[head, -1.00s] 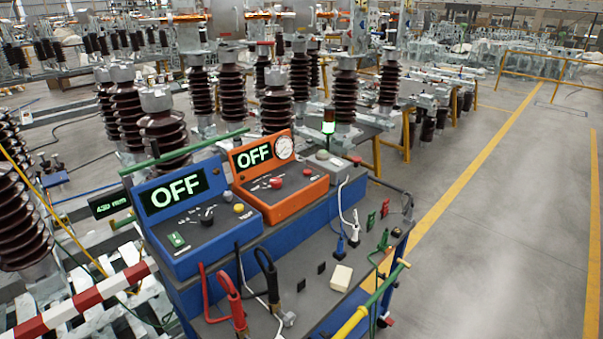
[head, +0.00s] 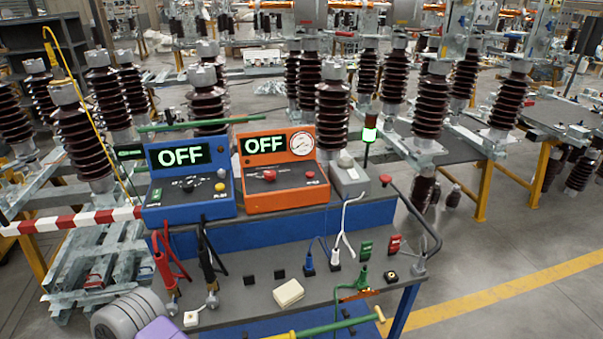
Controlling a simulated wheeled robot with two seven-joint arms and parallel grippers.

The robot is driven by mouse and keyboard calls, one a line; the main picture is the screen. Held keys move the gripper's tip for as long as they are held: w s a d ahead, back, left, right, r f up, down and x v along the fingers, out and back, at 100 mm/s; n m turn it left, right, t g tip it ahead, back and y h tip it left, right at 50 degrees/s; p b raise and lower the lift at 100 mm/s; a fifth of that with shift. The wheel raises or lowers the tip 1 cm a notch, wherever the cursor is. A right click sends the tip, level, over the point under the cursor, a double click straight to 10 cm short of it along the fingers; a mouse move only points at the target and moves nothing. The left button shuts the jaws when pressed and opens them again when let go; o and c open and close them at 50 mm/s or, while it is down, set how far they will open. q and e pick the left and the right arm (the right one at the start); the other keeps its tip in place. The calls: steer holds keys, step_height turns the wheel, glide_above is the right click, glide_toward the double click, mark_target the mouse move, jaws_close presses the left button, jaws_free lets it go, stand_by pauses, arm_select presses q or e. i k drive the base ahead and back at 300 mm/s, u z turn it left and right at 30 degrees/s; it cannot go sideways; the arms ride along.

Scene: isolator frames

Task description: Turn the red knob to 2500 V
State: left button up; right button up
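The orange tester (head: 285,202) stands on the blue upper shelf of the cart, its display reading OFF. A round dial gauge (head: 302,143) sits at its top right. A red knob (head: 269,175) is on the left-middle of its sloped panel. A smaller red control (head: 310,174) is to its right. The scale marks and the knob's pointing direction are too small to read. A grey, ribbed part with a purple piece shows at the bottom left, apparently my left arm. No gripper fingertips are visible, and nothing touches the knob.
A blue tester (head: 188,214), also reading OFF, stands left of the orange one. Red and black clamps with cables stand on the grey lower shelf (head: 235,300). Brown insulators are behind.

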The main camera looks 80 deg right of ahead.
mark_target(269, 175)
steer(key=z, duration=1.45)
